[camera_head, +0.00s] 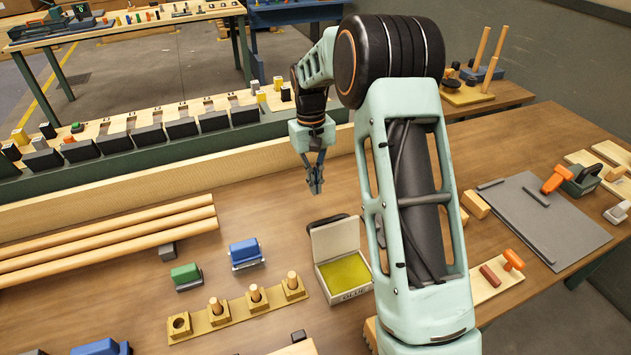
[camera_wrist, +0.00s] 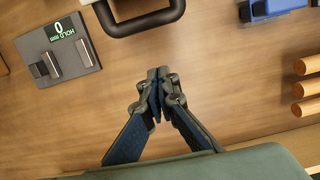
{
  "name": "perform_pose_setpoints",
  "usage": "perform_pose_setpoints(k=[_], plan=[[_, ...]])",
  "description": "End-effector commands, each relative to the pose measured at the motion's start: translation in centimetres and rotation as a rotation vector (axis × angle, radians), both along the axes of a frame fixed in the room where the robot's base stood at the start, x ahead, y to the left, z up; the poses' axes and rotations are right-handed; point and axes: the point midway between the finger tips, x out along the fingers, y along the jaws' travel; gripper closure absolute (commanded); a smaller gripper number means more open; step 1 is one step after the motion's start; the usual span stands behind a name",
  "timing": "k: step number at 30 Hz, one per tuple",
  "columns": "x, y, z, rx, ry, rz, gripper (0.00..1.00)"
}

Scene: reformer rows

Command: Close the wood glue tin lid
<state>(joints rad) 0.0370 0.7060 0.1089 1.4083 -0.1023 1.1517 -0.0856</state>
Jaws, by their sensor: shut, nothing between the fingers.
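The wood glue tin (camera_head: 352,292) stands on the wooden bench, left of my arm in the head view. It is a pale box with "GLUE" on its front and yellow content inside. Its pale lid (camera_head: 336,239) stands up, open, at the tin's far side. My gripper (camera_head: 316,188) is shut and empty, beyond the lid and a little to its left, apart from it. In the wrist view my gripper's fingertips (camera_wrist: 157,76) are together over bare wood. I cannot make out the tin in the wrist view.
A blue block (camera_head: 245,252), a green block (camera_head: 186,275) and a peg board (camera_head: 215,322) lie left of the tin. Long dowels (camera_head: 110,237) lie further left. A grey mat (camera_head: 540,222) lies on the right. The wrist view shows a gauge (camera_wrist: 60,48) and dark handle (camera_wrist: 140,24).

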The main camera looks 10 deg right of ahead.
Motion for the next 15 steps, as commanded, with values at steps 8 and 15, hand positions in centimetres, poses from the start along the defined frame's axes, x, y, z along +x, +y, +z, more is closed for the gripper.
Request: perform_pose_setpoints(k=[8,15], plan=[[-0.9,-0.2,-6.1,0.000,0.006,0.001,1.00],[-2.9,-0.6,-6.2,0.000,0.000,0.001,1.00]])
